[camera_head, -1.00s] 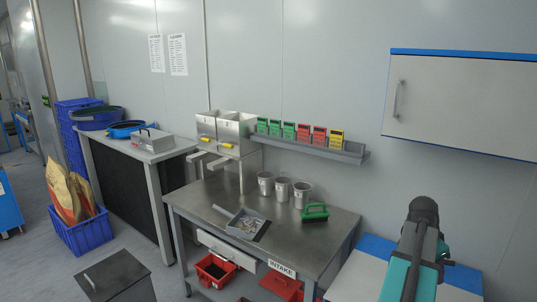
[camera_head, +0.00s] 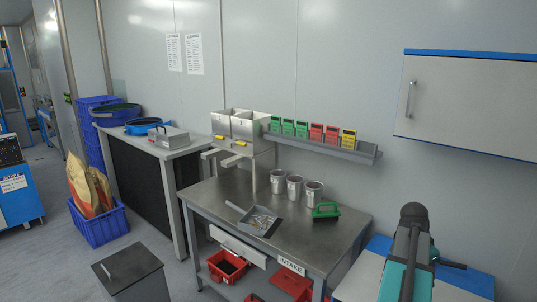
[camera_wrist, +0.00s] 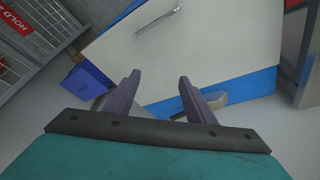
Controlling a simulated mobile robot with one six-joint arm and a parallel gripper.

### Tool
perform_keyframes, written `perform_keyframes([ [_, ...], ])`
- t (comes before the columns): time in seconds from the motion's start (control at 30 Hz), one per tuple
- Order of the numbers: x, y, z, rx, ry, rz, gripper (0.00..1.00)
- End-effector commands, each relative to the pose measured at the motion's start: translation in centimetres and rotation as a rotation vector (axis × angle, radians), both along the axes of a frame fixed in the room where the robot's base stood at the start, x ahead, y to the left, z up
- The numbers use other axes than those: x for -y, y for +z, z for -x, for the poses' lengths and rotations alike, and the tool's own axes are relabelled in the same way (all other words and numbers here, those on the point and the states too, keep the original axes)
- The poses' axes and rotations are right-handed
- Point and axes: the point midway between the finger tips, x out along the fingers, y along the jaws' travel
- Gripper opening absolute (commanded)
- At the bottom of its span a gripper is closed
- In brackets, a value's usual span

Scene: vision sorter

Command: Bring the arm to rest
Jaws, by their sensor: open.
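My arm, teal and dark grey, shows at the lower right of the head view, over a white and blue surface. My gripper (camera_wrist: 160,92) shows in the wrist view with its two fingers apart and nothing between them. Beyond the fingers in that view is a white panel (camera_wrist: 205,45) with a bar handle and a blue edge. The fingertips cannot be made out in the head view.
The steel intake table (camera_head: 222,196) stands left of my arm, bearing several metal cups, a scoop-like tray (camera_head: 260,222) and a green-handled brush (camera_head: 326,211). A wall cabinet (camera_head: 465,108) hangs above right. Red bins (camera_head: 228,266) sit below the table.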

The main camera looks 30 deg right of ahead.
Motion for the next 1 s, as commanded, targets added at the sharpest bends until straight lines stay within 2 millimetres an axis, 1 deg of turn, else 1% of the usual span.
perform_keyframes([
  [0.03,-0.7,-0.8,-1.1,-0.006,0.020,-0.011,0.50],
  [0.17,-3.0,-3.3,-4.0,-0.027,0.075,-0.042,0.50],
  [0.27,-5.4,-5.7,-6.4,-0.048,0.128,-0.071,0.50],
  [0.3,-6.4,-6.6,-7.3,-0.057,0.149,-0.084,0.50],
  [0.47,-10.8,-10.6,-10.5,-0.094,0.230,-0.135,0.50],
  [0.5,-12.0,-11.6,-11.2,-0.104,0.252,-0.147,0.50],
  [0.67,-17.0,-15.6,-13.5,-0.143,0.335,-0.197,0.50],
  [0.77,-20.2,-18.1,-14.6,-0.169,0.391,-0.228,0.50],
  [0.8,-21.5,-19.1,-14.9,-0.181,0.414,-0.241,0.50],
  [0.97,-26.8,-22.9,-15.8,-0.227,0.512,-0.290,0.50],
  [1.0,-28.1,-23.8,-15.8,-0.240,0.537,-0.303,0.50],
])
